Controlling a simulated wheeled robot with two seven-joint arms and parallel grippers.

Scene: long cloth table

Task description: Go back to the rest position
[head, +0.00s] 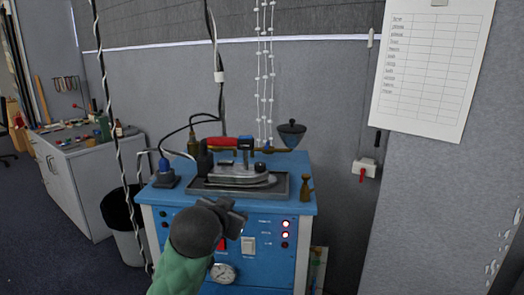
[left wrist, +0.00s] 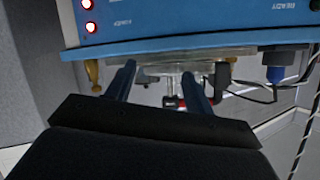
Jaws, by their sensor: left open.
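My left gripper (head: 232,210) is in front of the blue steam station, its arm coming up from the bottom of the head view. In the left wrist view its two fingers (left wrist: 158,75) stand apart with nothing between them. The steam iron (head: 240,174) with a red and black handle rests on a dark tray (head: 281,187) on the station's top, beyond the gripper. The iron shows upside down and partly hidden beyond the fingers in the left wrist view. My right gripper is not in view.
The blue station (head: 264,268) has lit red lamps, a gauge (head: 223,273) and a switch. A small brass-coloured bottle (head: 306,188) stands at its right edge. Cables hang from above. A black bin (head: 125,222) and grey cabinet (head: 78,165) stand left; a grey wall is behind.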

